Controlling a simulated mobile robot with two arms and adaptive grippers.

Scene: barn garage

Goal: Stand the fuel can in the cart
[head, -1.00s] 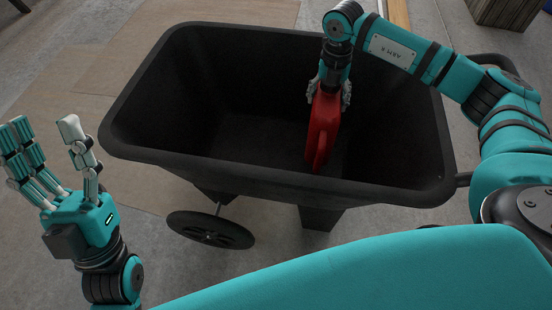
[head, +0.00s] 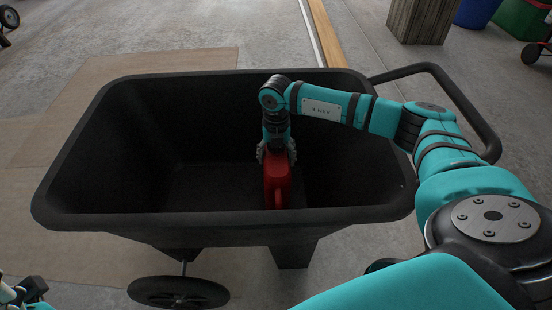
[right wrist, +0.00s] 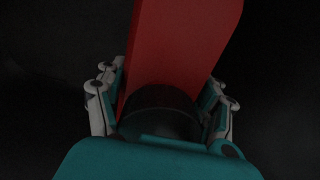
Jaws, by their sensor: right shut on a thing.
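The red fuel can (head: 277,187) is inside the black cart (head: 230,219), right of the middle, and looks roughly upright. Its lower end is hidden behind the cart's front rim, so I cannot tell whether it touches the cart floor. My right gripper (head: 277,153) reaches down into the cart and is shut on the can's top. In the right wrist view the can (right wrist: 185,45) lies between the fingers of the right gripper (right wrist: 163,103). My left gripper (head: 22,292) is only partly in view at the bottom left corner.
The cart's handle (head: 452,83) rises at the right, and a wheel (head: 178,292) shows below. The cart's left part is empty. A wooden block (head: 420,20), a blue bin (head: 476,12) and a green bin (head: 522,18) stand behind on the floor.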

